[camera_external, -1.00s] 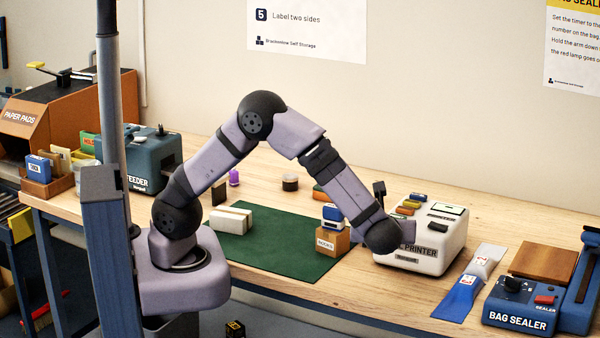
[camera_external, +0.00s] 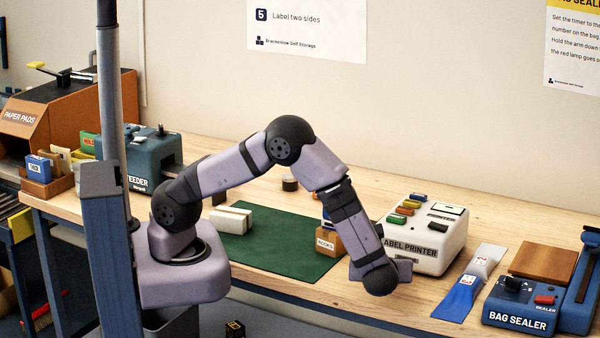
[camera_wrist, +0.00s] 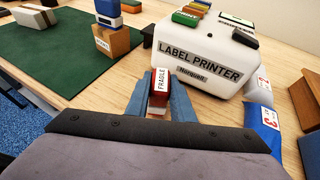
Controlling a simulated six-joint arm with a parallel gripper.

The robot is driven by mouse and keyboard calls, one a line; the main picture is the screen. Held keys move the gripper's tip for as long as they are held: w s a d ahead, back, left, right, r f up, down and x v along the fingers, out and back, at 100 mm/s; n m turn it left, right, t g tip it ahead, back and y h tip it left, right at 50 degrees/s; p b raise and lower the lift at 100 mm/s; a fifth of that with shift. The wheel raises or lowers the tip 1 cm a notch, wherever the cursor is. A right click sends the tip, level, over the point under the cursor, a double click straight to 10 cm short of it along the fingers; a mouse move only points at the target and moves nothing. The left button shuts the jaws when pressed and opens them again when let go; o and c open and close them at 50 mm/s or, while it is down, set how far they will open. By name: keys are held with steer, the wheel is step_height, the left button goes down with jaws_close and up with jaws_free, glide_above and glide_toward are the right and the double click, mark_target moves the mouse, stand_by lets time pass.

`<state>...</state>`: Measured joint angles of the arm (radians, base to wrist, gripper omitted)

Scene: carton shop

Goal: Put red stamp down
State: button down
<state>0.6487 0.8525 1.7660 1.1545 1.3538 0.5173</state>
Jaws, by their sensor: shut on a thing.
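The red stamp (camera_wrist: 161,82) shows in the wrist view, with a white label reading FRAGILE and a pale lower part. It stands between the two blue-grey fingers of my gripper (camera_wrist: 161,97), which is shut on it, in front of the label printer. In the external view my gripper (camera_external: 402,270) is low over the wooden table, left of and in front of the label printer, and the stamp is hidden there. I cannot tell whether the stamp's base touches the table.
The white label printer (camera_external: 428,235) with coloured buttons stands just beyond my gripper. A green mat (camera_external: 285,258) carries a small box labelled BOOKS (camera_external: 327,241).

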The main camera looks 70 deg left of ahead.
steer(key=shift+f, duration=0.55)
steer(key=shift+f, duration=0.1)
steer(key=c, duration=1.5)
jaws_free()
steer(key=shift+c, duration=0.2)
